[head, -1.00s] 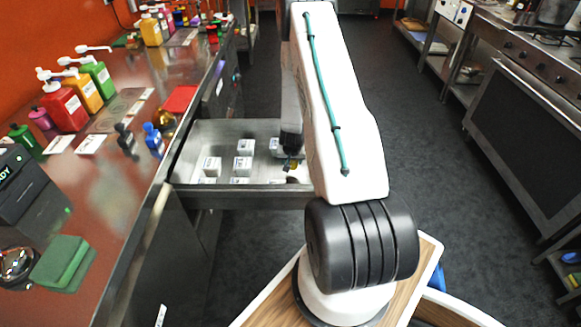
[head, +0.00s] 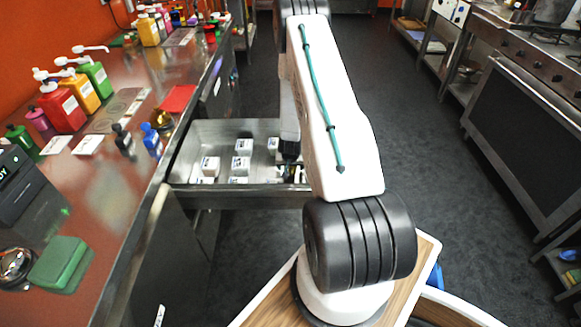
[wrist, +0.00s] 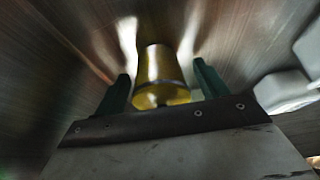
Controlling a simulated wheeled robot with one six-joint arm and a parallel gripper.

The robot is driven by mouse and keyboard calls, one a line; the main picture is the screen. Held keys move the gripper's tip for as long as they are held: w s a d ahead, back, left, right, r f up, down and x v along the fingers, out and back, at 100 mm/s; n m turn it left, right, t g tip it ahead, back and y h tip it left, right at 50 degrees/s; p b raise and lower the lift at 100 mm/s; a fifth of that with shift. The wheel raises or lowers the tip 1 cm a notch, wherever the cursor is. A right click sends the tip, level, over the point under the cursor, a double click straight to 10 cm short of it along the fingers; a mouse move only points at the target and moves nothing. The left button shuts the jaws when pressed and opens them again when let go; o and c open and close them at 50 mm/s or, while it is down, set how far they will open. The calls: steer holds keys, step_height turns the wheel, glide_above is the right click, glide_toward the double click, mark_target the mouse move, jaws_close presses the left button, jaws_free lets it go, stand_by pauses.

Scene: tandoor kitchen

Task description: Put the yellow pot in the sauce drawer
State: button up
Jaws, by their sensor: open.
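The yellow pot (wrist: 161,68) shows in the wrist view between the two green fingers of my gripper (wrist: 163,84). The fingers stand apart, with a gap visible on each side of the pot. Bare metal of the open sauce drawer (wrist: 62,70) surrounds the pot, which appears to be inside the drawer. In the head view the drawer (head: 240,198) is pulled out from the counter. My dark wrist reaches down into its right side there. My fingers and the pot are too hidden to make out in the head view.
Several white-topped containers (head: 210,166) stand in the drawer left of my wrist. More white shapes (wrist: 285,88) lie right of the pot in the wrist view. The counter (head: 120,195) at left holds pump bottles and small bottles. The floor (head: 420,190) at right is clear.

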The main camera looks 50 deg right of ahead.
steer(key=w+a+r+n+y, duration=0.1)
steer(key=a+r, duration=0.5)
steer(key=r, duration=0.6)
steer(key=a+r+n+y, duration=0.1)
steer(key=a+r, duration=0.5)
steer(key=r, duration=0.7)
steer(key=s+a+r+n+y, duration=0.2)
steer(key=s+a+r+n, duration=0.1)
steer(key=a+r, duration=1.15)
steer(key=s+a+r+n, duration=0.1)
steer(key=s+a+r, duration=0.3)
steer(key=s, duration=0.4)
steer(key=s+a+r+n+g, duration=0.1)
steer(key=s+a+r, duration=0.3)
steer(key=s, duration=0.4)
steer(key=s+a+r+n, duration=0.3)
steer(key=s+a+r, duration=0.1)
steer(key=s, duration=0.4)
steer(key=shift+a+r+g, duration=0.25)
steer(key=shift+r+g, duration=0.05)
steer(key=shift+g, duration=0.1)
